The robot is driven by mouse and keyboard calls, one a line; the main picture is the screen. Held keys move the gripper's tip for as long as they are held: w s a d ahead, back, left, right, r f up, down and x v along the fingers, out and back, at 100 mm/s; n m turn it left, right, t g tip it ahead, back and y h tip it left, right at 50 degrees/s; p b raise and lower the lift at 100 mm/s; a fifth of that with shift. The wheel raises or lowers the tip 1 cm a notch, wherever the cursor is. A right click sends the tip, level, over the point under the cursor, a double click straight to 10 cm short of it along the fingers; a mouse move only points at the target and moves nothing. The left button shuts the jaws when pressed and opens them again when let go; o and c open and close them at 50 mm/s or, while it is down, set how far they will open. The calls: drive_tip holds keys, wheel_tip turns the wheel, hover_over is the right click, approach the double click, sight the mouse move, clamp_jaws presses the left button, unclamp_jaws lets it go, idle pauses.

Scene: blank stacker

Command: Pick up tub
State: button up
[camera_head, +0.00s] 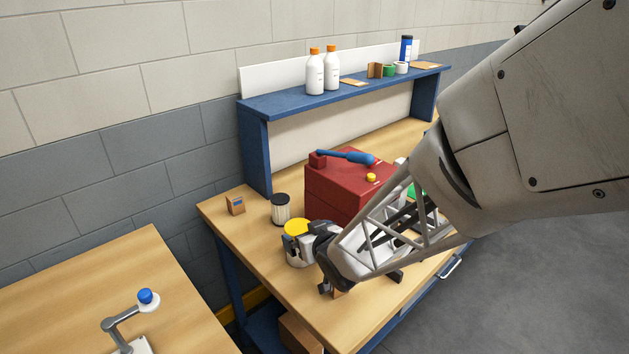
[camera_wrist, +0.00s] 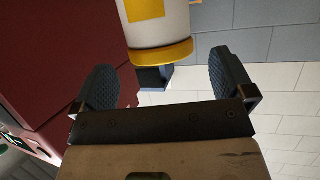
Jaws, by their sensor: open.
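The tub (camera_head: 298,256) is white with a yellow lid and stands upright near the left front part of the wooden bench. In the wrist view the tub (camera_wrist: 160,28) appears upside down at the top, with its yellow lid rim and a yellow label showing. My gripper (camera_head: 318,258) is beside the tub and partly covers it in the head view. In the wrist view my gripper (camera_wrist: 166,82) has its two dark pads wide apart, with nothing held between them. The tub is just beyond the fingertips; contact cannot be told.
A red box (camera_head: 335,190) with a blue handle stands close behind the tub. A black-topped white canister (camera_head: 281,210) and a small cardboard box (camera_head: 236,205) are to the left. A blue shelf (camera_head: 290,100) holds bottles. Another table (camera_head: 70,290) is at left.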

sight(299, 226)
drive_tip(key=shift+w, duration=0.1)
idle(0.3)
drive_tip(key=shift+x, duration=2.55)
drive_tip(key=shift+c, duration=0.2)
drive_tip(key=c, duration=1)
